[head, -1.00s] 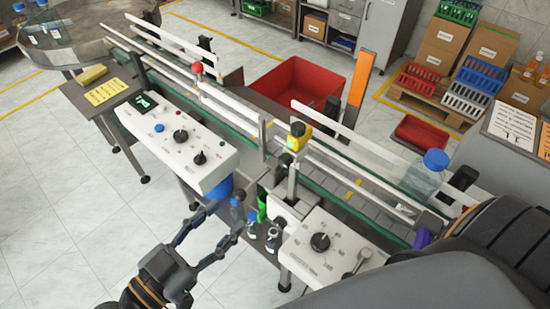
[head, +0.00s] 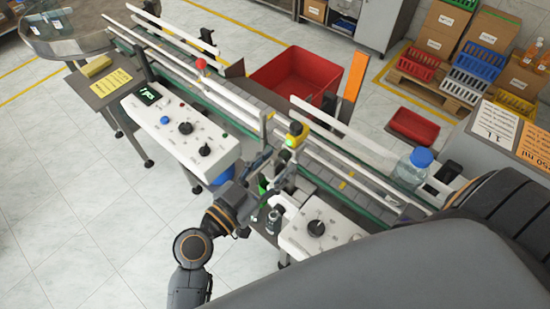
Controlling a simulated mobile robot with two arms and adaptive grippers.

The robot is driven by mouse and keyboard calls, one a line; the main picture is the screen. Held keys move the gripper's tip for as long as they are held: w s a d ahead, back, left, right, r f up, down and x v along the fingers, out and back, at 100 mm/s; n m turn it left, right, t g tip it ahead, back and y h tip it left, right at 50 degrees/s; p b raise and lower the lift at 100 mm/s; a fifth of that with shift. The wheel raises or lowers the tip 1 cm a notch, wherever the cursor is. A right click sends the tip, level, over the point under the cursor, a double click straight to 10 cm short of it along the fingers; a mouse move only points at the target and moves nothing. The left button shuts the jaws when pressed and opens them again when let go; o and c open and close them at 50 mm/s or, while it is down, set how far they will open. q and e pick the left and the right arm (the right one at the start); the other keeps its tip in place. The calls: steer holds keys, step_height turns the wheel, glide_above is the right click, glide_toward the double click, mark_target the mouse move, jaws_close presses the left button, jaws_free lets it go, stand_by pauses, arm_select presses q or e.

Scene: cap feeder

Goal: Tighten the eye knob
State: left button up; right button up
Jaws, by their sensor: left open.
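A yellow sensor head (head: 297,132) with a lit green spot sits on a post at the middle of the conveyor; I take it to be the eye. Its knob is too small to make out for certain. My left gripper (head: 276,160) is open, just below and to the left of the sensor head, in front of its post. I cannot tell whether its fingers touch anything. My right gripper is not in view.
The conveyor (head: 335,178) carries a bottle with a blue cap (head: 412,166) at right. Control boxes, a left one (head: 178,135) and a right one (head: 330,235), flank my left gripper. A red ball knob (head: 201,63) stands on the far rail. A red bin (head: 295,80) lies behind.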

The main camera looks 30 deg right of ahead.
arm_select(q)
steer(key=shift+d, duration=0.15)
steer(key=shift+c, duration=0.4)
jaws_close()
